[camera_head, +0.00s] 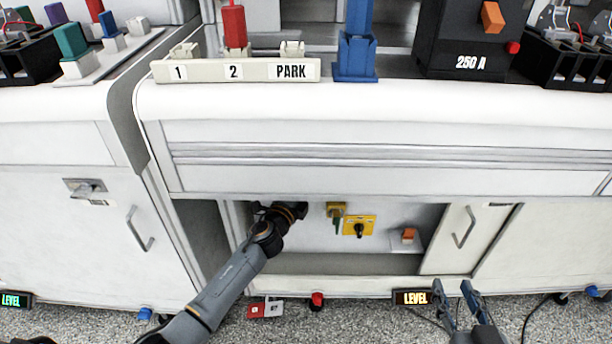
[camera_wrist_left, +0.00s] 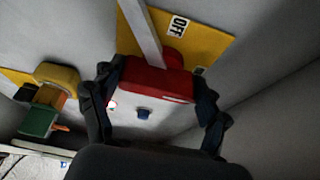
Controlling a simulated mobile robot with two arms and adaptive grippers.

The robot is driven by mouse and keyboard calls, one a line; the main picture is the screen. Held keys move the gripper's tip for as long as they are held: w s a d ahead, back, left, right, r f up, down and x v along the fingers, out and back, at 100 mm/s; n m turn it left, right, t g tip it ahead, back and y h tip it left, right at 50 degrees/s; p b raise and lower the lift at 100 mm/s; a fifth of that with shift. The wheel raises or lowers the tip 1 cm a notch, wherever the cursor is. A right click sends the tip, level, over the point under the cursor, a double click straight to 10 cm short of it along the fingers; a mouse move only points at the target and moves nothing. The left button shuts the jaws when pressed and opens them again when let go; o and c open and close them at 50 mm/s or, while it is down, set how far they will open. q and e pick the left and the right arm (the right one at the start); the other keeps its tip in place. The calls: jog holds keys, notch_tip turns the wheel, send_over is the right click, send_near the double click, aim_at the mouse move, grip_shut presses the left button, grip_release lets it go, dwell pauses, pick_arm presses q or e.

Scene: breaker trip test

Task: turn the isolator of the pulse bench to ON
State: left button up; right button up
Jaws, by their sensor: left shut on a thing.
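The isolator has a yellow plate (camera_wrist_left: 205,38) with an OFF label and a red handle (camera_wrist_left: 158,78) in the left wrist view. A pale grey bar crosses the plate down to the handle. Another label on the plate is mostly hidden. My left gripper (camera_wrist_left: 155,108) has its fingers on both ends of the red handle and is shut on it. In the head view my left gripper (camera_head: 292,210) reaches into the open bay under the bench and hides the isolator. My right gripper (camera_head: 452,287) is open and empty, low in front of the bench.
In the bay are a yellow lock-like part (camera_head: 337,209) with a green piece, a yellow plate with a black knob (camera_head: 359,228) and an orange block (camera_head: 408,236). The bay's door (camera_head: 462,240) is at the right. The bench's overhanging edge (camera_head: 380,180) is above.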

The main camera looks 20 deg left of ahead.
dwell(0.4)
pick_arm(q)
jog(key=o, duration=1.1)
jog(key=shift+o, duration=0.2)
jog(key=s+a, duration=0.1)
jog(key=s, duration=1.1)
jog(key=shift+a, duration=0.2)
